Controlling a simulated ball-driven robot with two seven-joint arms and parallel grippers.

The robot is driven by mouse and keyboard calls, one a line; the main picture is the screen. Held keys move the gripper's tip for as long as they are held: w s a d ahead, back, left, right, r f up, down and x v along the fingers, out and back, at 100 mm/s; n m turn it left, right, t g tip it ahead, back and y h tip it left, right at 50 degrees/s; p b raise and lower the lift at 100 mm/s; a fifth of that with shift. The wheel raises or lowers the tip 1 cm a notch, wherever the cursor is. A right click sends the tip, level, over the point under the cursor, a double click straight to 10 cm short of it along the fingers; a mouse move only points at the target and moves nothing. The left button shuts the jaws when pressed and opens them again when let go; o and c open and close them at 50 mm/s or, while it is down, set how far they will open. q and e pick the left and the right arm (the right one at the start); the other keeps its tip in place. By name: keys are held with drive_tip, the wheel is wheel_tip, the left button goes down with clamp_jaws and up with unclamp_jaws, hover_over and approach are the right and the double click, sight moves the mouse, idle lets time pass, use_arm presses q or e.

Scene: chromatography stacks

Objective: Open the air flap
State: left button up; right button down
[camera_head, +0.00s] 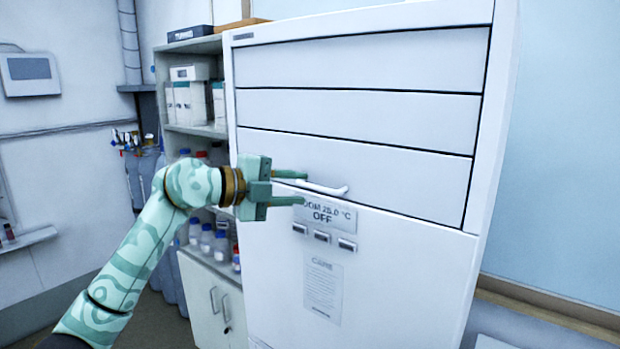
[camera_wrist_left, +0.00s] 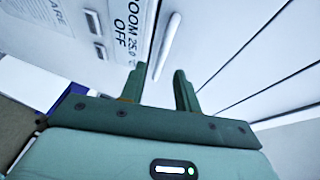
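A tall white cabinet (camera_head: 400,260) fills the middle of the head view. Its front has several wide panels, and the lowest of these, the flap panel (camera_head: 410,180), carries a white bar handle (camera_head: 330,188) near its bottom edge. The panel sits flush with the front. My left gripper (camera_head: 305,188) is open at the handle's left end, one finger above the other. In the left wrist view the handle (camera_wrist_left: 168,45) lies just beyond and between the two open fingertips (camera_wrist_left: 160,78). I cannot tell whether they touch it. My right gripper is in neither view.
Below the handle are a display reading OFF (camera_head: 325,212), several small buttons (camera_head: 322,237) and a notice (camera_head: 323,290). A shelf unit (camera_head: 210,130) with boxes and bottles stands close on the left. Gas cylinders (camera_head: 145,180) stand behind my left arm.

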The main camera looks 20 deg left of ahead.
sight(314, 188)
use_arm(q)
drive_tip(key=x, duration=0.4)
drive_tip(key=shift+f+p, duration=0.1)
drive_tip(key=shift+p, duration=0.3)
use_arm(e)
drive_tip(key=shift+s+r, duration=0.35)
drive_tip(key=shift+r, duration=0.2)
use_arm(q)
clamp_jaws()
drive_tip(key=shift+s+a, duration=0.1)
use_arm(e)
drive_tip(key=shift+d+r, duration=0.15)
